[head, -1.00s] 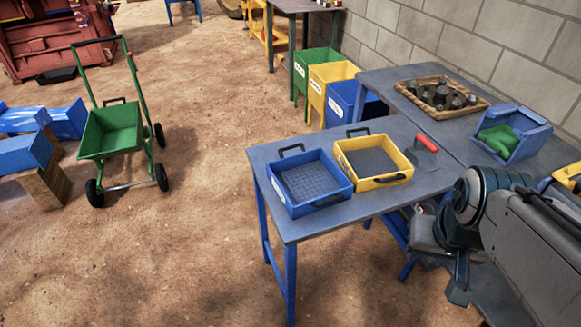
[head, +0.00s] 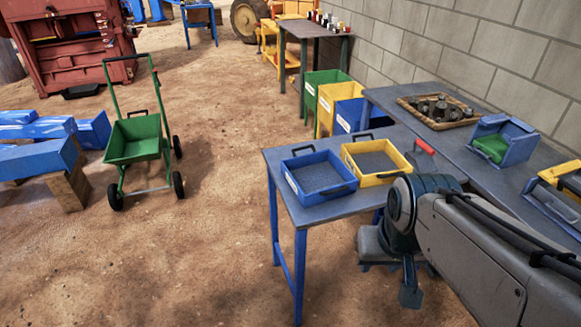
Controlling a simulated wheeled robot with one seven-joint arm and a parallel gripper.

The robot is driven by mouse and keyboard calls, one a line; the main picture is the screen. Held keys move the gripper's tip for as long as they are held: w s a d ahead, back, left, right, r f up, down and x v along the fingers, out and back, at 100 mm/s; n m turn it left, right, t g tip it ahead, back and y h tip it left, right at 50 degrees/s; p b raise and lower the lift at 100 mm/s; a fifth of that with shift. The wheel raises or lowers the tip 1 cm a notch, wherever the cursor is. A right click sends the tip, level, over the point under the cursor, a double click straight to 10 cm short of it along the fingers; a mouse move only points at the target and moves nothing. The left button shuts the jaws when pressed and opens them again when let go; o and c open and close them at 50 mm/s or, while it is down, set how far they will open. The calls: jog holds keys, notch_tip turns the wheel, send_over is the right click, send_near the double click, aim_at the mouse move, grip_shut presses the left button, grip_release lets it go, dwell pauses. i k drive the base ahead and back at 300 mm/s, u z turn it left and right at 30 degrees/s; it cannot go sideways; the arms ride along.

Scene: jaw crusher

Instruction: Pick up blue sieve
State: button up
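The blue sieve (head: 318,177) is a square blue frame with a dark mesh floor and dark handles at its back and front. It sits flat on the left part of the grey-topped table (head: 330,208). A yellow sieve (head: 377,161) of the same kind lies right beside it. My arm comes in from the lower right. Its end part (head: 409,285) hangs in front of the table's right side, apart from the blue sieve. The fingers cannot be made out clearly, so I cannot tell whether they are open or shut.
Green, yellow and blue bins (head: 345,118) stand behind. A green cart (head: 136,140) is at left. The dirt floor (head: 215,250) between is clear.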

aim_at(313, 199)
jog(key=u, duration=0.15)
jog(key=i, duration=0.5)
jog(key=k, duration=1.3)
jog(key=u, duration=0.75)
jog(key=i, duration=1.55)
jog(key=z, duration=0.55)
jog(key=i, duration=0.45)
jog(key=z, duration=0.35)
